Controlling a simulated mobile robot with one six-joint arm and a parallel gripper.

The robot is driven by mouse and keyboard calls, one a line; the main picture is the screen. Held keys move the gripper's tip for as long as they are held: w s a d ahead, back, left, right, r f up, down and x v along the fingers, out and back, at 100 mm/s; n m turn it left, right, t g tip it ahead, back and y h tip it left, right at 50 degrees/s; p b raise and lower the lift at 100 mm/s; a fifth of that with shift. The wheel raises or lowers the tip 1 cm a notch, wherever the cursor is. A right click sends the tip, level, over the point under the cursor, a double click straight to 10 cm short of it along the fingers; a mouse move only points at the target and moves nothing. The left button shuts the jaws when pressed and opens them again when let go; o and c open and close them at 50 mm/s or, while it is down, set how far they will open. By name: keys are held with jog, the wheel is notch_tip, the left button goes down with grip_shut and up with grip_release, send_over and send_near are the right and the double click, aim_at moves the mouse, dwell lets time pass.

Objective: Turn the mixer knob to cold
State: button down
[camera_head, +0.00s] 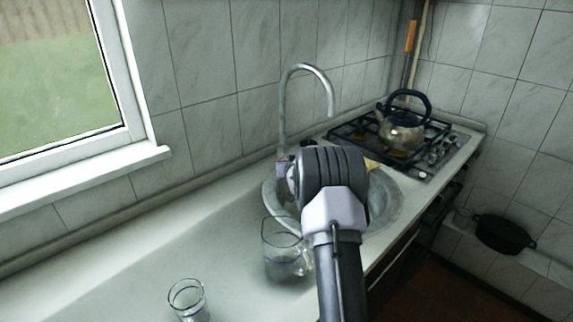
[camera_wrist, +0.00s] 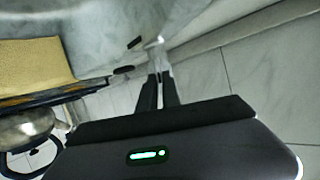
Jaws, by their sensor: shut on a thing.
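The mixer tap (camera_head: 283,115) stands behind the sink, its tall curved metal spout arching to the right. My arm and wrist cover the tap's lower part and the knob in the head view. In the wrist view my gripper (camera_wrist: 160,78) points at the tap at the sink's rim, its two dark fingers close together. They are shut on a small pale metal part, the mixer knob (camera_wrist: 160,56). The knob's exact turn cannot be made out. The round sink (camera_head: 392,205) shows partly to the right of my wrist.
A glass jug (camera_head: 283,262) stands by the sink, close to my arm, and a drinking glass (camera_head: 187,299) stands nearer. A kettle (camera_head: 401,132) sits on the gas stove (camera_head: 440,150). The tiled wall (camera_head: 205,90) is behind the tap.

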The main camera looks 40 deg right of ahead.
jog(key=shift+s+d+f+m+t+y+p, duration=0.15)
jog(key=shift+m+t+y+p, duration=0.25)
jog(key=shift+m+p, duration=0.6)
jog(key=shift+s+d+m+t+y+p, duration=0.15)
jog(key=shift+m+t+y+p, duration=0.35)
jog(key=shift+p, duration=0.85)
jog(key=shift+d+f+m+t+y+p, duration=0.1)
jog(key=shift+d+m+t+y+p, duration=0.25)
jog(key=shift+m+p, duration=0.7)
jog(key=shift+a, duration=0.1)
jog(key=c, duration=1.5)
grip_release()
jog(key=shift+c, duration=0.2)
jog(key=p+v, duration=0.4)
jog(key=v, duration=1.3)
jog(key=shift+s+r, duration=0.15)
jog(key=shift+r, duration=0.2)
